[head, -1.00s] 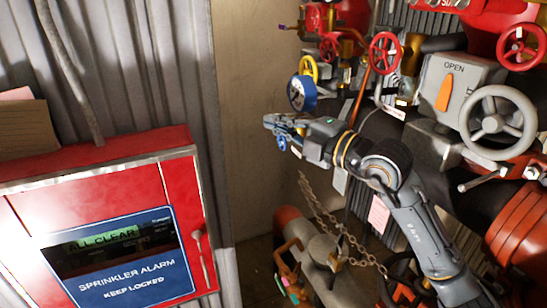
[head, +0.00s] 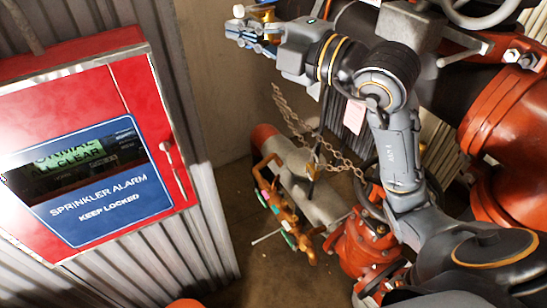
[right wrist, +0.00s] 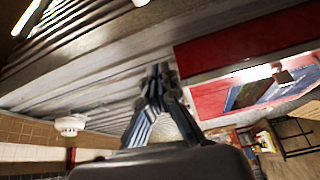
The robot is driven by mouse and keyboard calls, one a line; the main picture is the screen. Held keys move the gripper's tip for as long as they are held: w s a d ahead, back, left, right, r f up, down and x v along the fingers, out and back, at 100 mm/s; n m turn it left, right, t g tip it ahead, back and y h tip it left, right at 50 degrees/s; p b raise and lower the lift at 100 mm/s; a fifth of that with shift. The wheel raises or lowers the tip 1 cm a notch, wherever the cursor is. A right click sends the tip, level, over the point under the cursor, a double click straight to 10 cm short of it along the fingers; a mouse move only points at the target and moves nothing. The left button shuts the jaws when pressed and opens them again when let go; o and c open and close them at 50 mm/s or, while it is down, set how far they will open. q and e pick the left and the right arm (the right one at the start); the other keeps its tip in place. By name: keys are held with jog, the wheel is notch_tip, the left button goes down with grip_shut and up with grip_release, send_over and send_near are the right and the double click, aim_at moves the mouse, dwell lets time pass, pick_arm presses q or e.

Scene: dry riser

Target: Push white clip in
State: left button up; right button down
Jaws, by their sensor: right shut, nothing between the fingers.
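I cannot make out a white clip for certain. A thin white rod (head: 267,237) sticks out to the left of the orange fittings (head: 272,200) low in the head view; whether it is the clip is unclear. A small white knob-like piece (head: 239,11) shows just above my right gripper (head: 236,30) near the top edge. The right gripper is shut and empty, pointing left, well above the orange fittings. In the right wrist view its fingertips (right wrist: 158,72) meet in front of ribbed metal cladding. My left gripper is in neither current view.
A red sprinkler alarm cabinet (head: 130,82) stands at the left, with a white latch handle (head: 168,152). A chain (head: 292,115) hangs across the grey pipe (head: 325,205). Large red pipes (head: 505,125) fill the right. Open floor (head: 230,255) lies between cabinet and pipes.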

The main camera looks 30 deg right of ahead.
jog(key=a+f+n+g+y+b, duration=0.1)
jog(key=a+f+n+g+y, duration=0.15)
jog(key=a+f+y, duration=0.4)
jog(key=w+d+f+m+t+h+b, duration=0.1)
jog(key=w+d+f+m+t+h, duration=0.2)
jog(key=d+f+m+t+h, duration=0.25)
jog(key=w+d+f+m+t+h+b, duration=0.1)
jog(key=w+d+f+m+t+h, duration=0.2)
jog(key=f+m, duration=0.45)
jog(key=d+f+m+g+h, duration=0.1)
jog(key=d+f+m+h, duration=0.1)
jog(key=f, duration=0.3)
jog(key=d+f+m+g+h, duration=0.1)
jog(key=d+f+m+h, duration=0.1)
jog(key=f+m, duration=0.2)
jog(key=w+d+f+m+g+h, duration=0.1)
jog(key=d+f+m+h, duration=0.1)
jog(key=f, duration=0.5)
jog(key=shift+d+f+m+h, duration=0.2)
jog(key=shift+f+m+h, duration=0.2)
jog(key=shift+h, duration=0.2)
jog(key=shift+w, duration=0.1)
